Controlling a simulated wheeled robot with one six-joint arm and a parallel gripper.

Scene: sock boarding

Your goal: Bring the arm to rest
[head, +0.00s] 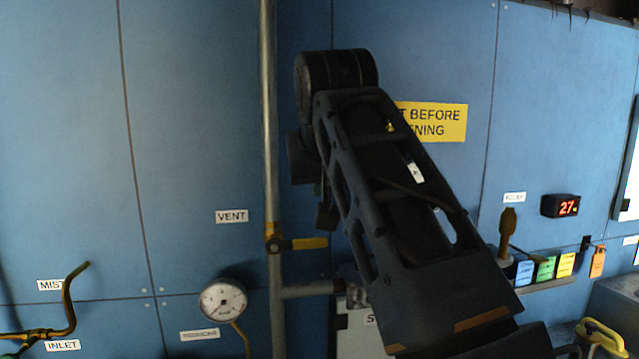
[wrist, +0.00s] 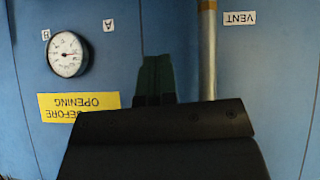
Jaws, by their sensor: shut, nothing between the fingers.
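My gripper (wrist: 157,62) shows in the wrist view as two dark green fingers side by side, shut with nothing between them. It points toward the blue panel wall (wrist: 110,50), just left of the vertical pipe (wrist: 208,60); I cannot tell the gap to the wall. In the head view my black arm rises from the lower right and bends at the top, in front of the wall. The arm largely hides the gripper there, and its fingers cannot be made out.
A yellow sign (head: 440,120) is partly behind my arm. The pipe (head: 268,120) with a yellow-handled valve (head: 305,243) runs left of it. A gauge (head: 223,300), brass piping (head: 70,310), a red display (head: 561,206) and a shelf of coloured packets (head: 545,268) line the wall.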

